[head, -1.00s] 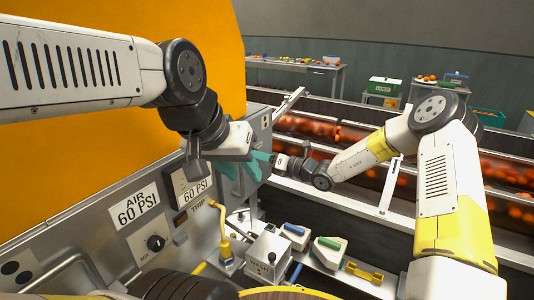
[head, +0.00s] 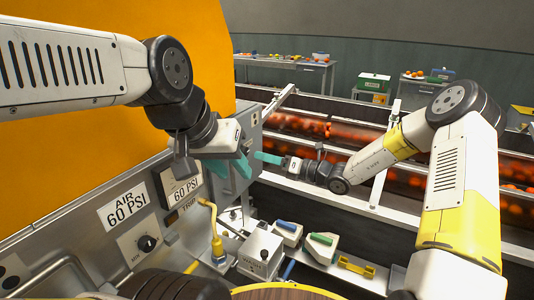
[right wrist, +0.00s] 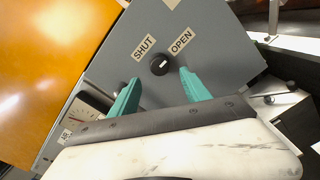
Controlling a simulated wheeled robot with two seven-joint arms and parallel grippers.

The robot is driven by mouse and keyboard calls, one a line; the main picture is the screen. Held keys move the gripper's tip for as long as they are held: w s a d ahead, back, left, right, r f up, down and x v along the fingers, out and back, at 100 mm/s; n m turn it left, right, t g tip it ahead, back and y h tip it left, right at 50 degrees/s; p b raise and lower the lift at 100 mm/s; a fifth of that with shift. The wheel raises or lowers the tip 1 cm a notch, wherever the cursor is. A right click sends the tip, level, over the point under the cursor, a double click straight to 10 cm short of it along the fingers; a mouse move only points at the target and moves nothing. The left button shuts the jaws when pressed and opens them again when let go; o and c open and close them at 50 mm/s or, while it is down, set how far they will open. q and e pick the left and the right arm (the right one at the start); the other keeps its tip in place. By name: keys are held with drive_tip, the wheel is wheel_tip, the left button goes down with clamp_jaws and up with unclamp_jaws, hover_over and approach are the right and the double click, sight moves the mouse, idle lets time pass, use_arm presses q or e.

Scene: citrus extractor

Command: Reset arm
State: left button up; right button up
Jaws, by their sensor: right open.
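My left gripper (head: 232,167) has teal fingers and hangs in front of the control panel, left of the grey box (head: 248,122); its finger gap is unclear. My right gripper (head: 266,157) is just right of that box, its teal fingers pointing left towards it. In the right wrist view, the right gripper (right wrist: 158,76) is open and empty. Between its fingertips shows a black round knob (right wrist: 159,64) on a grey plate, between a SHUT label (right wrist: 144,47) and an OPEN label (right wrist: 181,41). The fingers appear clear of the knob.
A conveyor with oranges (head: 350,133) runs behind my right arm.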

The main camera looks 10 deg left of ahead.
drive_tip(key=shift+s+r, duration=0.1)
drive_tip(key=s+d+r+n+g+h, duration=0.2)
drive_tip(key=s+r+n+g+h, duration=0.15)
drive_tip(key=s+n, duration=0.45)
drive_tip(key=s+d+r+n+g+h, duration=0.2)
drive_tip(key=s+d+r+n, duration=0.15)
drive_tip(key=s+n, duration=0.45)
drive_tip(key=s+d+r+n+t+h, duration=0.2)
drive_tip(key=s+d+r+n+h, duration=0.2)
drive_tip(key=d, duration=0.6)
drive_tip(key=s+d+r+n+t+h, duration=0.3)
drive_tip(key=s+d+r+n+h, duration=0.1)
drive_tip(key=s+d+n, duration=0.5)
drive_tip(key=shift+s+d+n+h, duration=0.3)
drive_tip(key=shift+s+d+h, duration=0.35)
drive_tip(key=shift+s+d, duration=0.15)
drive_tip(key=shift+r+t, duration=0.1)
drive_tip(key=shift+t, duration=0.15)
drive_tip(key=shift+c, duration=0.3)
